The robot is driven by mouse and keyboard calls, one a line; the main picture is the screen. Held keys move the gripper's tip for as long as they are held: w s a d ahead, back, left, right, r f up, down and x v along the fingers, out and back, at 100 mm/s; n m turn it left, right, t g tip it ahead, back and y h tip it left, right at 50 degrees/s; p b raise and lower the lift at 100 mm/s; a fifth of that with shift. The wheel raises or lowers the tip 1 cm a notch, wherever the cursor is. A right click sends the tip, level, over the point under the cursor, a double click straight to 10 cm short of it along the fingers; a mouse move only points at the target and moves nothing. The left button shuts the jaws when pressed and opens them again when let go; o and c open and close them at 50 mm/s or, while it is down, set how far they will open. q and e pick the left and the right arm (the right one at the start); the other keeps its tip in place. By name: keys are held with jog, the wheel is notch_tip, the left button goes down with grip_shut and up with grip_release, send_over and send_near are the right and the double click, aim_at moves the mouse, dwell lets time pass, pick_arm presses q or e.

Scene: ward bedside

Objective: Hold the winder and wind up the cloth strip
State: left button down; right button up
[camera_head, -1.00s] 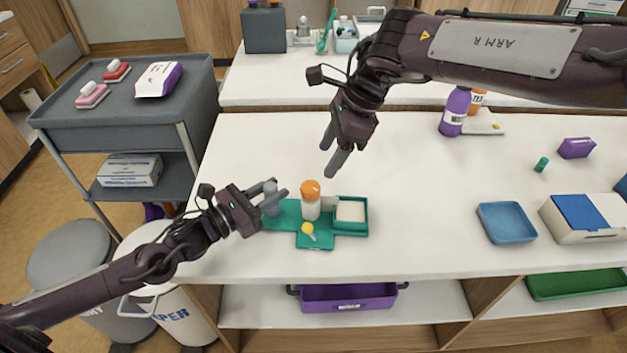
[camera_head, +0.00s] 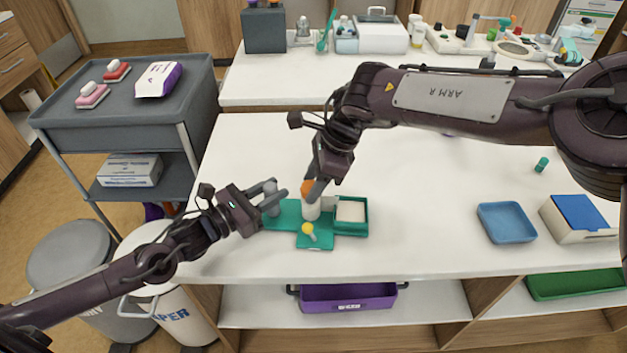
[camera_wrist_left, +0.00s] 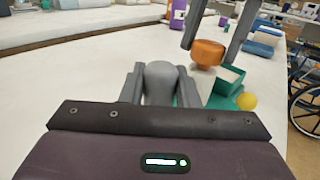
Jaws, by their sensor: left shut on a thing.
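The green winder (camera_head: 317,241) lies on the white table, with a grey post (camera_head: 271,194) at its left end. An orange knob (camera_head: 308,187) tops a white cylinder (camera_head: 312,210) at its middle; the knob also shows in the left wrist view (camera_wrist_left: 208,53). A yellow ball (camera_head: 307,229) is at its front. White material, perhaps the cloth strip (camera_head: 350,211), lies in its right compartment. My left gripper (camera_head: 276,200) is shut on the grey post. My right gripper (camera_head: 312,182) is at the orange knob, its fingers apart around its top; contact is unclear.
A blue tray (camera_head: 507,223) and a white box with a blue lid (camera_head: 580,218) stand at the right. A small green cylinder (camera_head: 541,165) lies behind them. My right arm spans the back of the table. The front middle is clear.

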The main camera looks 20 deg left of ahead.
jog(key=c, duration=0.6)
jog(key=shift+m, duration=0.4)
jog(key=m+t, duration=0.1)
jog(key=m, duration=0.3)
jog(key=shift+s+t, duration=0.15)
jog(key=shift+t, duration=0.25)
jog(key=m+t, duration=0.1)
jog(key=m, duration=0.2)
jog(key=shift+s, duration=0.1)
jog(key=m+t, duration=0.1)
jog(key=m, duration=0.2)
jog(key=m+t+h, duration=0.1)
jog(key=m, duration=0.2)
jog(key=shift+s+a, duration=0.1)
jog(key=m+h, duration=0.1)
jog(key=m, duration=0.1)
jog(key=m+t, duration=0.1)
jog(key=m, duration=0.1)
jog(key=shift+a+m+h, duration=0.1)
jog(key=shift+m+h, duration=0.3)
